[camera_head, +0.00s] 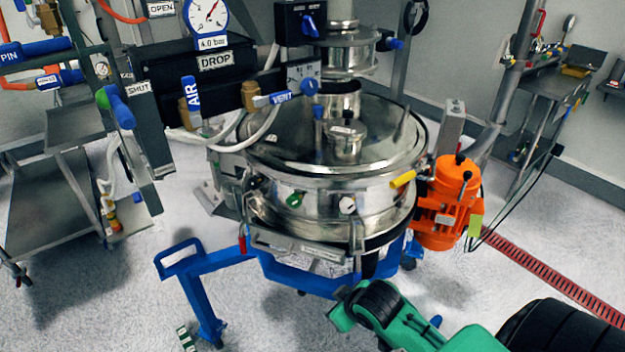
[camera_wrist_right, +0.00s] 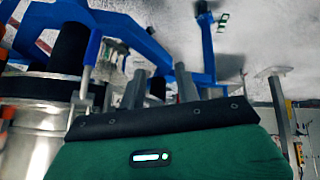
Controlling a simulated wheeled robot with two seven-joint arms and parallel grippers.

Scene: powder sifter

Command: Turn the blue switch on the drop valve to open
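A black box with a DROP label (camera_head: 215,62) is at the upper left in the head view. Near it are an OPEN label (camera_head: 160,8) and a SHUT label (camera_head: 138,88). A blue handle (camera_head: 121,108) with a green end is beside SHUT; I cannot tell for certain that it is the drop valve's switch. Another blue knob (camera_head: 310,25) is on a black box to the right. In the right wrist view my right gripper (camera_wrist_right: 160,84) has two dark fingers apart with nothing held. Its green arm (camera_head: 410,325) is low in the head view, far from these handles. My left gripper is out of view.
The steel sifter (camera_head: 330,180) stands in the middle, with an orange motor (camera_head: 445,205) at its right. Blue AIR (camera_head: 190,95) and VENT (camera_head: 275,98) levers are close to the DROP box. A blue frame (camera_head: 205,270) is below. Floor at lower left is open.

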